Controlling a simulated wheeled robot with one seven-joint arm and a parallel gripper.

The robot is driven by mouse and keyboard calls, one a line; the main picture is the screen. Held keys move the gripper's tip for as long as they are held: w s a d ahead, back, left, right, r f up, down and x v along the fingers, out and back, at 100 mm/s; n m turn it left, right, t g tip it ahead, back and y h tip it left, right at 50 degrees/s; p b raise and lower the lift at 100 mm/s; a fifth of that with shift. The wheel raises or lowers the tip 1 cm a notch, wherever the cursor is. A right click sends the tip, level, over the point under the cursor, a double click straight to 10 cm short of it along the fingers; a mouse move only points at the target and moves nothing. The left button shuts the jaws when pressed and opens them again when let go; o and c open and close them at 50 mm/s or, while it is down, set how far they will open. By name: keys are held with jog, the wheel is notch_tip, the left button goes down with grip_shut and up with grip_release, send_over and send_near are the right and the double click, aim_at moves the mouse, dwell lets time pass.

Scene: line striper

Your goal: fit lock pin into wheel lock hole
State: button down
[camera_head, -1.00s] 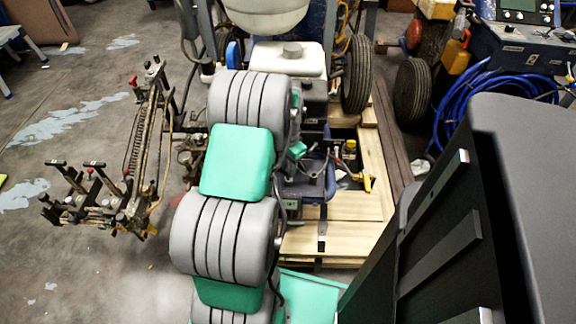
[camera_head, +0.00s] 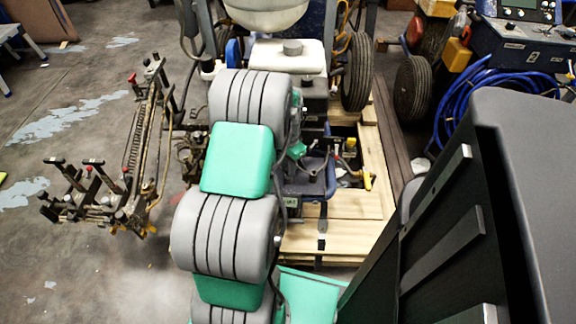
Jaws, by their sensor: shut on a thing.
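My gripper is not visible; my own grey and green arm links fill the middle of the view and cover the area beyond them. I cannot make out the lock pin. The line striper stands behind my arm, with a white tank (camera_head: 289,58), a large black rear tyre (camera_head: 357,73) and a blue lower part (camera_head: 330,175). I cannot make out the wheel lock hole. A yellow lever (camera_head: 367,181) shows at the striper's right side.
The striper stands on a wooden pallet (camera_head: 340,205). A rusty frame with levers (camera_head: 100,195) stands at left. Coiled blue hose (camera_head: 478,100) lies at right. A dark panel (camera_head: 440,240) fills the lower right. Open concrete floor (camera_head: 60,270) shows at lower left.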

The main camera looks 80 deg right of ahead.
jog(key=shift+f, duration=0.25)
jog(key=c, duration=0.7)
grip_release()
jog(key=shift+c, duration=0.2)
jog(key=shift+r+p, duration=2.65)
jog(key=shift+r, duration=0.9)
